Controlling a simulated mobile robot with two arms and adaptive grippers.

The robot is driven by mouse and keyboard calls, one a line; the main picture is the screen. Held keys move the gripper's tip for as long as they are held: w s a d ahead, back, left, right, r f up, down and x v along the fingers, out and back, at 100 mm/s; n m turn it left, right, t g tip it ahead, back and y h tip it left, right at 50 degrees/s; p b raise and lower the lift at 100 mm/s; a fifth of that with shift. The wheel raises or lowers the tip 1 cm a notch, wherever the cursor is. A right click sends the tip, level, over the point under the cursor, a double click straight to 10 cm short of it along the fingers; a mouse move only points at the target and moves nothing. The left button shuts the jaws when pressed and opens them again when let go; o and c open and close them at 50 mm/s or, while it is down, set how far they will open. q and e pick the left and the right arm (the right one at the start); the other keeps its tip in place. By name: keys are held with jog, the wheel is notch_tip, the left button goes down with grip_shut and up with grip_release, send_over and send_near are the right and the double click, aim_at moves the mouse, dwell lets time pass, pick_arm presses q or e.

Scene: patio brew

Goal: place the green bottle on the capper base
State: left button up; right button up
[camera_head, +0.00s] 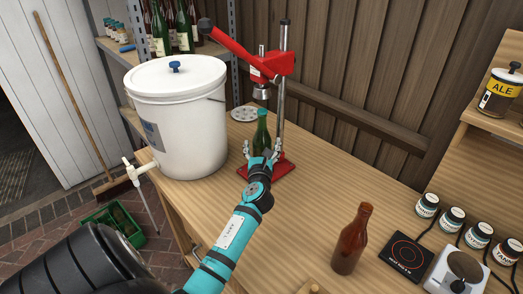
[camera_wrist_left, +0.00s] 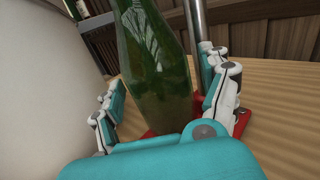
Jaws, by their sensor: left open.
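The green bottle (camera_head: 262,132) stands upright at the red capper base (camera_head: 285,168), below the capper's head. In the left wrist view the bottle (camera_wrist_left: 155,65) rises between my open fingers, with a gap visible on its left side. The red base (camera_wrist_left: 165,145) shows behind and below it. My left gripper (camera_head: 262,153) is open around the lower part of the bottle, which it hides in the head view. I cannot tell whether the bottle's bottom rests fully on the base. My right gripper is not in view.
The capper's red lever (camera_head: 232,48) points up to the left. A white bucket (camera_head: 178,125) stands close on the left. A brown bottle (camera_head: 352,240) stands at the front right, near a hot plate (camera_head: 408,252), a scale (camera_head: 456,272) and several jars (camera_head: 452,219). The right middle of the table is clear.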

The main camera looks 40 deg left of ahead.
pick_arm(q)
jog(key=v, duration=1.2)
jog(key=shift+b, duration=0.45)
jog(key=shift+a, duration=0.1)
